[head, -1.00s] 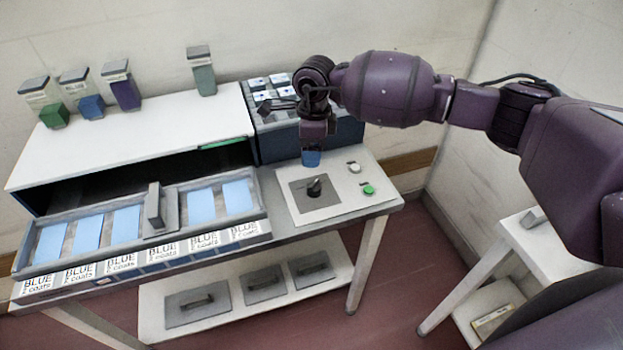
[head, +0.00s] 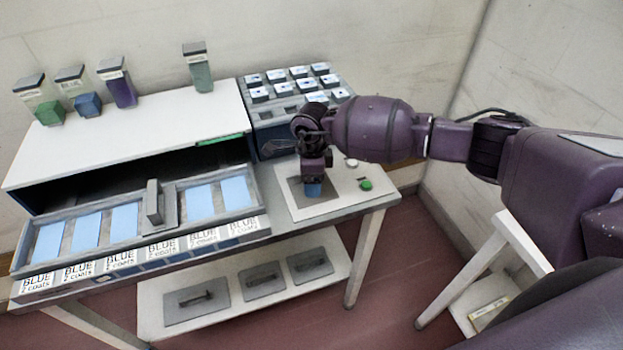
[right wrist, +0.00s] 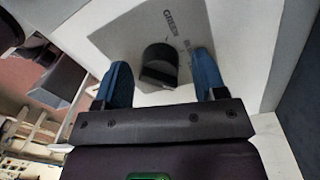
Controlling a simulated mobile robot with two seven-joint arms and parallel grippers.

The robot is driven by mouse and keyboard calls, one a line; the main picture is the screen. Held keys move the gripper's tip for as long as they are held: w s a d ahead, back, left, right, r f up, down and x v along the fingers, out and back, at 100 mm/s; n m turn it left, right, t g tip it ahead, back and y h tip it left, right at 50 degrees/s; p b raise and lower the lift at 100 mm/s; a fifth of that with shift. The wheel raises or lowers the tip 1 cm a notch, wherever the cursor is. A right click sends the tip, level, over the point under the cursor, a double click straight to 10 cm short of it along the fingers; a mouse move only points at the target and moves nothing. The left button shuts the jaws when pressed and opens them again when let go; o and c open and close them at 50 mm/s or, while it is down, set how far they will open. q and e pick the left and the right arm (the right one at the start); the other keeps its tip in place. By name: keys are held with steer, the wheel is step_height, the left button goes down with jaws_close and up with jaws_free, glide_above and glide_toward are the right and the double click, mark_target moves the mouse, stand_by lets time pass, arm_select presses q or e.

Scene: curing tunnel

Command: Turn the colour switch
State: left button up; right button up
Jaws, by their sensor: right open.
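The colour switch is a dark knob (right wrist: 158,62) on a grey plate (right wrist: 120,38), with the word GREEN printed beside it and a second word partly covered by a finger. In the head view the plate (head: 296,198) lies on the white panel at the bench's right end, and the knob is hidden by my gripper. My right gripper (head: 313,189) points down over it. In the right wrist view its two blue fingers (right wrist: 162,65) are open, one on each side of the knob, with gaps visible. My left gripper is not in view.
A green button (head: 366,185) and a white button (head: 351,163) sit right of the plate. A rack of white-topped blocks (head: 292,78) stands behind. A tray (head: 262,212) of blue panels with BLUE labels lies left. Several coloured bottles (head: 198,70) stand on the white cabinet (head: 130,128).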

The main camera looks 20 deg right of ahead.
steer(key=shift+f, duration=0.2)
steer(key=c, duration=0.9)
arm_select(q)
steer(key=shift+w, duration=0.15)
